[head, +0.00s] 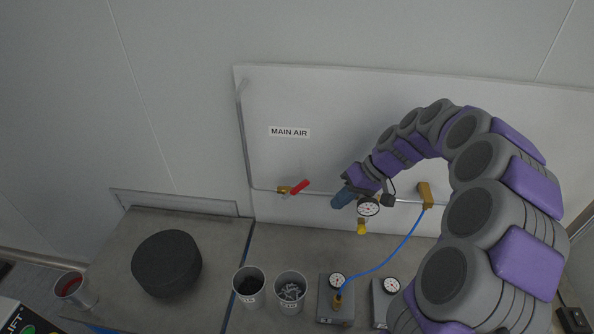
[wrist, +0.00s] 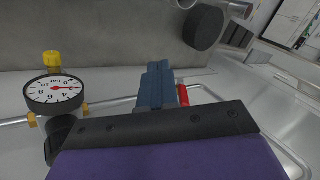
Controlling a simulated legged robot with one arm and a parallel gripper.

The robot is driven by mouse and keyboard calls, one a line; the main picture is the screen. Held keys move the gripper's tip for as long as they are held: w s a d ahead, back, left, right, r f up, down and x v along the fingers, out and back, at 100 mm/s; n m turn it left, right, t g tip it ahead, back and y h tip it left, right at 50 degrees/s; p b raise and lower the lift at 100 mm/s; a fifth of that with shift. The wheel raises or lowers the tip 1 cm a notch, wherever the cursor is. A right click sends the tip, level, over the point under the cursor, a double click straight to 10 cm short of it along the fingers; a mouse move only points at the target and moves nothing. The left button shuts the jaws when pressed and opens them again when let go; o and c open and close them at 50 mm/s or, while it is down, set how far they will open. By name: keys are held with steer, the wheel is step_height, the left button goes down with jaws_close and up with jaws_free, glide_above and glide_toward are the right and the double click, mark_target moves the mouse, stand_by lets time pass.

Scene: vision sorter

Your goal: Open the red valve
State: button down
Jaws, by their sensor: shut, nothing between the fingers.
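The red valve handle (head: 299,187) sits on a brass fitting (head: 284,190) in the pipe below the MAIN AIR sign, tilted up to the right in the head view. In the wrist view the red handle (wrist: 183,95) shows just beyond and right of my blue fingers, partly hidden by them. My gripper (head: 338,200) is shut and empty in the head view, to the right of the handle with a visible gap. In the wrist view my gripper (wrist: 160,75) points toward the pipe; whether it touches the handle cannot be told.
A round pressure gauge (head: 368,206) with a yellow knob (head: 361,228) hangs close beside my gripper. A blue hose (head: 400,250) runs down to a gauge block (head: 336,300). Two cups (head: 249,288) and a black cylinder (head: 167,264) stand on the bench. The panel left of the sign is clear.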

steer(key=w+a+r+n+h+p, duration=0.3)
steer(key=w+a+r+n+h, duration=0.15)
steer(key=w+r+n, duration=0.3)
steer(key=w+a+r+n+h+p, duration=0.1)
steer(key=a+r+n+h, duration=0.15)
steer(key=a, duration=0.35)
steer(key=w+a+r+n+h+p, duration=0.1)
steer(key=w+a+r+n+p, duration=0.15)
steer(key=a, duration=0.25)
glide_above(294, 188)
steer(key=f, duration=1.1)
steer(key=shift+w+a+f+b, duration=0.1)
steer(key=shift+w+a+b, duration=0.05)
steer(key=shift+a+b, duration=0.15)
steer(key=shift+d+f, duration=0.25)
steer(key=shift+d, duration=0.25)
steer(key=shift+a, duration=0.25)
